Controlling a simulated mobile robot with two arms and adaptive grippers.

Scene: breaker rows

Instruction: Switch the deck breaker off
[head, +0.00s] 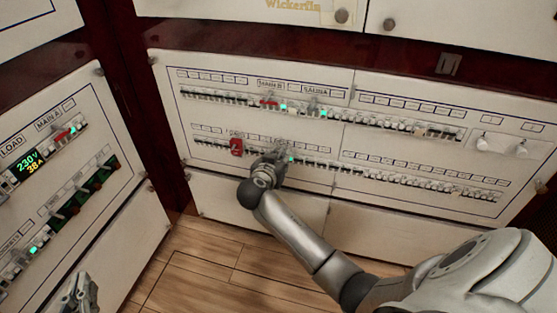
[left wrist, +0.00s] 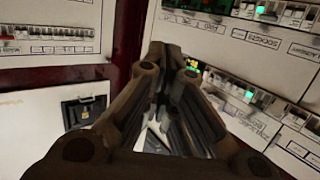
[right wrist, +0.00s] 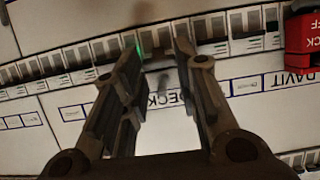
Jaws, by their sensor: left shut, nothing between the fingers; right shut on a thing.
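The deck label (right wrist: 168,98) reads upside down between my right fingers in the right wrist view. Above it in that view is the breaker row (right wrist: 72,60). My right gripper (head: 274,160) is at the lower breaker row of the back panel (head: 335,122) in the head view. In the right wrist view its fingers (right wrist: 158,48) straddle the deck breaker, shut on it; they partly hide its lever. A green light (right wrist: 139,48) glows beside one finger. My left gripper (head: 80,296) is shut and empty, low before the left panel; its fingers (left wrist: 172,75) fill the left wrist view.
A red block (head: 236,147) sits on the same row left of my right gripper; it also shows in the right wrist view (right wrist: 303,40). The left panel (head: 70,225) carries a lit display (head: 28,163) and more breakers. The wooden floor (head: 205,265) is clear.

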